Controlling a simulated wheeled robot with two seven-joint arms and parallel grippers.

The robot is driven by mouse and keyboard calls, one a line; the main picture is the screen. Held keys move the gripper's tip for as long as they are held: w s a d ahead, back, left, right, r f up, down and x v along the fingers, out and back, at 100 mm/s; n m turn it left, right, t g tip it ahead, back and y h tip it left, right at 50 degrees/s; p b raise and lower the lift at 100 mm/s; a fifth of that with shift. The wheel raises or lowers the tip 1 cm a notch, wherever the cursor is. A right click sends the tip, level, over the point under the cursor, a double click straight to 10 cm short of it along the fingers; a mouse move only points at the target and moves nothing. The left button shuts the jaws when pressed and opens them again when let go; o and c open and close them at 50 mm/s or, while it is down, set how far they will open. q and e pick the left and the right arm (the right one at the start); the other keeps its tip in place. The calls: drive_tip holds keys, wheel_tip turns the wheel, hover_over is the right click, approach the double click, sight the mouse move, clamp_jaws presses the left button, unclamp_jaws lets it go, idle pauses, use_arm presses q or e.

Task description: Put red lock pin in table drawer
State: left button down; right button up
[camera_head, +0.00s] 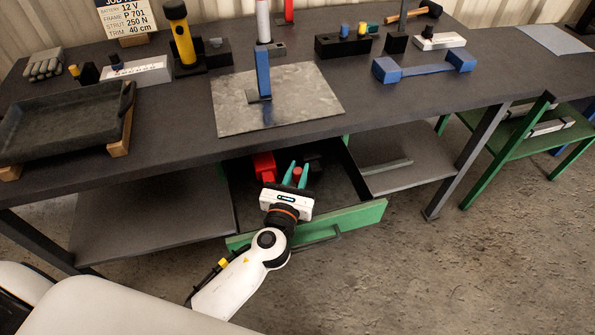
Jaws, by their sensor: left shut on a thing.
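The table drawer (352,217) with a green front is pulled open under the workbench. My left gripper (296,174) is over the inside of the open drawer, its teal fingers pointing away from me. It is shut on a small red piece, which looks like the red lock pin (297,173); only its end shows between the fingers. I cannot tell whether the pin touches the drawer floor. My right gripper is not in view.
In the drawer are a red block (264,165) left of my fingers and dark items behind them. The workbench (180,140) overhangs the drawer's back. On top stand a metal plate (320,95), a black tray (60,130) and a yellow flashlight (182,35).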

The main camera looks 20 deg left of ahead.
use_arm(q)
drive_tip(key=c, duration=1.3)
unclamp_jaws()
drive_tip(key=shift+o, duration=0.2)
drive_tip(key=shift+r, duration=0.15)
drive_tip(key=shift+r+p, duration=0.35)
drive_tip(key=shift+p, duration=0.1)
drive_tip(key=shift+s+r, duration=0.15)
drive_tip(key=shift+r, duration=0.1)
drive_tip(key=s, duration=0.3)
drive_tip(key=s+b, duration=0.1)
drive_tip(key=s, duration=0.7)
drive_tip(key=shift+d+f+b, duration=0.2)
drive_tip(key=shift+d+b, duration=0.05)
drive_tip(key=shift+b, duration=0.15)
drive_tip(key=shift+s+r, duration=0.1)
drive_tip(key=shift+s, duration=0.25)
